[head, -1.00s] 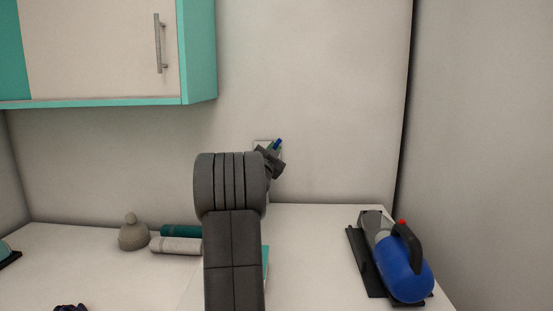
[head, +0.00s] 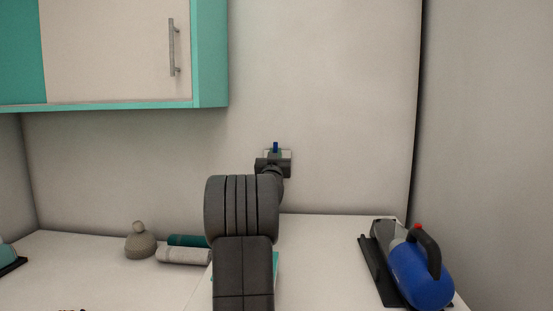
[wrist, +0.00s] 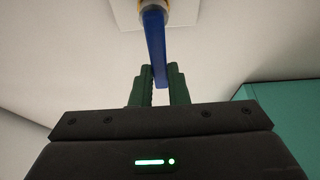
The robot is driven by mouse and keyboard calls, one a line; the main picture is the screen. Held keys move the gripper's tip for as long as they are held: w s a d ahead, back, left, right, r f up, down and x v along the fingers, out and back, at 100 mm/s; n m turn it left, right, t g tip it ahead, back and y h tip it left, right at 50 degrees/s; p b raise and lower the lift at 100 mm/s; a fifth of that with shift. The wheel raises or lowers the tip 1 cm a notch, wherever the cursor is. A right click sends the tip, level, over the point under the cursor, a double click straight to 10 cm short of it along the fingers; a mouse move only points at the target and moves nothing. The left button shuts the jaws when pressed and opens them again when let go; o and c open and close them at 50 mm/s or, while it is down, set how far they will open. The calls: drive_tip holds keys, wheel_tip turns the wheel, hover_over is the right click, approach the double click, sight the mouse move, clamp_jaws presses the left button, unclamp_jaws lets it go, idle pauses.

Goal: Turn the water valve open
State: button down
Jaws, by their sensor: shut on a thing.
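The water valve has a blue lever handle (head: 275,147) in front of a pale plate (head: 286,153) on the back wall. In the wrist view the blue handle (wrist: 154,45) runs from a brass-coloured fitting (wrist: 182,10) at the top down to my gripper. My gripper (wrist: 159,82) has its green fingers on either side of the handle's free end and is shut on it. In the head view my gripper (head: 274,156) is just in front of the plate, with the blue handle looking upright. My arm and gripper hide much of the valve body there.
A blue bottle-shaped thing with a black handle (head: 420,275) stands on the right of the white counter (head: 320,250). A grey domed thing (head: 140,243) and two rolls, teal and grey (head: 183,256), lie left. A teal-edged cabinet (head: 120,50) hangs upper left.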

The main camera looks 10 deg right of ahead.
drive_tip(key=shift+f, duration=0.15)
drive_tip(key=c, duration=1.4)
unclamp_jaws()
drive_tip(key=shift+s+a, duration=0.1)
drive_tip(key=b+v, duration=0.3)
drive_tip(key=v, duration=1)
drive_tip(key=shift+s+b, duration=0.35)
drive_tip(key=shift+b, duration=0.05)
drive_tip(key=shift+w, duration=0.15)
drive_tip(key=p+x, duration=0.3)
drive_tip(key=x, duration=1)
drive_tip(key=shift+w+p, duration=0.35)
drive_tip(key=shift+p, duration=0.05)
